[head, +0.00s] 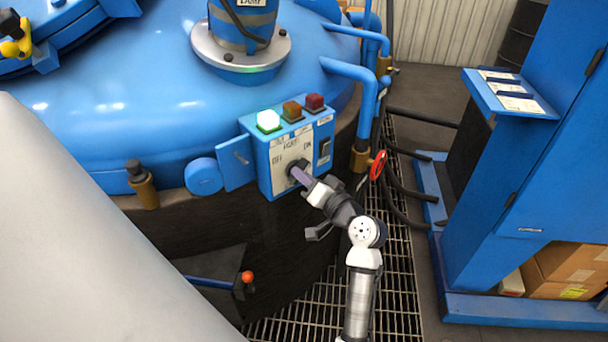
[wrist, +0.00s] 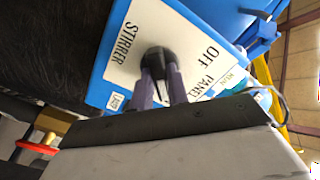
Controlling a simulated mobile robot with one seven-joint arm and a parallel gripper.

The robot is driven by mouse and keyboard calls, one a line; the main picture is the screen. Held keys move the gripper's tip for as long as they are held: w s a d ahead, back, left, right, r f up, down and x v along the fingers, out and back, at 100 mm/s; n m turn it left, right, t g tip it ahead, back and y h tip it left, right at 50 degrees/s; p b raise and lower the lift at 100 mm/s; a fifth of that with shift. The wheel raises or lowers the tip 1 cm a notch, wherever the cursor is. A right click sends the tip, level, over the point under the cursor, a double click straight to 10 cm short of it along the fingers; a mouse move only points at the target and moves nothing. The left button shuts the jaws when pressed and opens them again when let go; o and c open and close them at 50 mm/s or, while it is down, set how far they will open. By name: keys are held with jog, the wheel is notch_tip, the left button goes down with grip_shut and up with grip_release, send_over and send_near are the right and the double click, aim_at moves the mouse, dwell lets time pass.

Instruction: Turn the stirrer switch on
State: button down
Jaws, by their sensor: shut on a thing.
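The stirrer switch is a black rotary knob (wrist: 156,58) on a white plate (wrist: 140,32) marked STIRRER and OFF in the wrist view.
On the box top, a green lamp (head: 268,121) glows beside dark amber (head: 292,111) and red (head: 314,102) ones. A black rocker switch (head: 324,149) is on its right side. Grating (head: 400,270) lies below.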

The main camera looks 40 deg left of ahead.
dwell(0.4)
jog(key=c, duration=1.4)
grip_release()
jog(key=shift+o, duration=0.2)
jog(key=b+v, duration=0.3)
jog(key=v, duration=1.1)
jog(key=shift+b, duration=0.3)
jog(key=shift+a, duration=0.1)
